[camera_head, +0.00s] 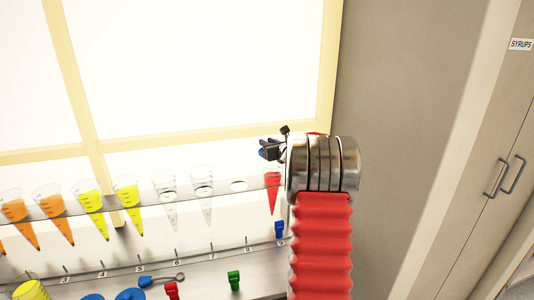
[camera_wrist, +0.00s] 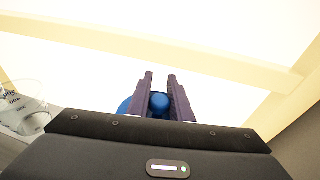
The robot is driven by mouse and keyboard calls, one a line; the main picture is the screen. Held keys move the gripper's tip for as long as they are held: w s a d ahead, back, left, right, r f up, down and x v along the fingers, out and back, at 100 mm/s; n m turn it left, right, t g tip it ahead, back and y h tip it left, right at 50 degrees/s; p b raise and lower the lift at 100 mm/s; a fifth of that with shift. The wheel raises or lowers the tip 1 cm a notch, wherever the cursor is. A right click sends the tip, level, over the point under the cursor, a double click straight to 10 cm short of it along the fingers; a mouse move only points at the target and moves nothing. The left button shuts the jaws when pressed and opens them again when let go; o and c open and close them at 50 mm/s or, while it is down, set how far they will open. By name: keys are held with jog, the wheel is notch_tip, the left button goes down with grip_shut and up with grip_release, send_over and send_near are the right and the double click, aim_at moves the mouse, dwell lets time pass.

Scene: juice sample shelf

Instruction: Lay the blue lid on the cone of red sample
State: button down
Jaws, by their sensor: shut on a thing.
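My gripper (camera_wrist: 160,84) is shut on the blue lid (camera_wrist: 159,104) by its round knob; part of the disc shows to the left of the fingers in the wrist view. In the head view, my gripper (camera_head: 264,149) is above the rack at the right, with a bit of blue at its tip.
Clear empty cones (camera_head: 203,187), yellow cones (camera_head: 126,196) and orange cones (camera_head: 52,205) stand to the left in the rack (camera_head: 150,210). An empty hole (camera_head: 239,185) is beside the red cone. Red, green and blue clips (camera_head: 234,280) lie below. A bright window is behind.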

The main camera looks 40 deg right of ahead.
jog(key=shift+f, duration=0.1)
jog(key=shift+f, duration=1.75)
jog(key=c, duration=1.6)
grip_release()
jog(key=shift+f, duration=0.1)
jog(key=shift+s+a+r, duration=0.15)
jog(key=shift+s+r, duration=0.1)
jog(key=shift+s, duration=0.4)
jog(key=v, duration=1)
jog(key=shift+s+a, duration=0.2)
jog(key=shift+s, duration=0.1)
